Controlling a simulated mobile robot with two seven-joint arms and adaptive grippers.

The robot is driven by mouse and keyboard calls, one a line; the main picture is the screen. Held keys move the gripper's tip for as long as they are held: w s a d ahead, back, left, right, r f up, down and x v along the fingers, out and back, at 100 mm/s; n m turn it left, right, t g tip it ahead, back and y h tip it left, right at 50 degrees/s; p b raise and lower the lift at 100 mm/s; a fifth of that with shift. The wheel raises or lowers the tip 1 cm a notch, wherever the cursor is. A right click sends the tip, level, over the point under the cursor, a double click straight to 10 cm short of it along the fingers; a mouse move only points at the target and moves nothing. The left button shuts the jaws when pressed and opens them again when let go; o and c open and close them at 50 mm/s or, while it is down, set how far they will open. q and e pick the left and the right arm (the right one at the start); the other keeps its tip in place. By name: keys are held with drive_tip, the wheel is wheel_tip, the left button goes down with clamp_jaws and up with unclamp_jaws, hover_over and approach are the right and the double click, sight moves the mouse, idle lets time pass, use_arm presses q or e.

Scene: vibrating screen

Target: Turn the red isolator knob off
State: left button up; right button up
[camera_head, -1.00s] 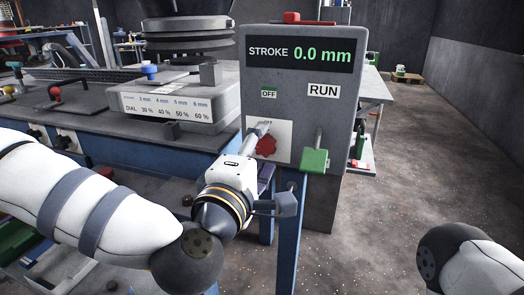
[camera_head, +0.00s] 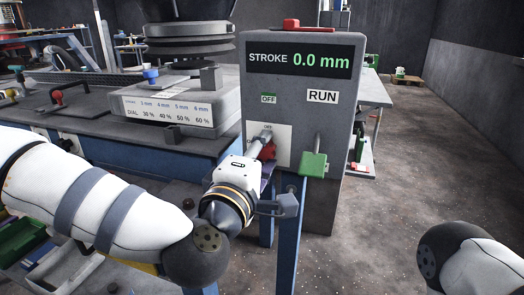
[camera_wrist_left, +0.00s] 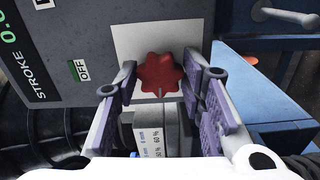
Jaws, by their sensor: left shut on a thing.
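The red isolator knob (camera_head: 267,151) is a lobed knob on a white plate (camera_head: 283,140) on the front of the grey control box. It also shows in the left wrist view (camera_wrist_left: 160,74), between the two fingers. My left gripper (camera_head: 262,143) reaches up to it from the lower left and is shut on it. In the left wrist view my left gripper (camera_wrist_left: 163,80) has one finger on each side of the knob. Small lettering reading "OFF" shows on the plate above the knob. My right gripper is out of view; only part of my right arm shows at bottom right.
The box carries a stroke display (camera_head: 300,60) reading 0.0 mm. A green-based lever (camera_head: 313,163) stands close right of the knob. A red button (camera_head: 291,24) tops the box. A blue post (camera_head: 289,235) stands below. The floor at right is open.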

use_arm(q)
drive_tip(key=m+p, duration=0.4)
drive_tip(key=m, duration=0.6)
drive_tip(key=shift+r+p, duration=0.15)
drive_tip(key=shift+p, duration=0.15)
drive_tip(key=m, duration=0.7)
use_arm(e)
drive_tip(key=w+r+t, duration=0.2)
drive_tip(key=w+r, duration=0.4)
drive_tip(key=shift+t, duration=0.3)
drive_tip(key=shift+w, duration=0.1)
use_arm(q)
drive_tip(key=o, duration=1.1)
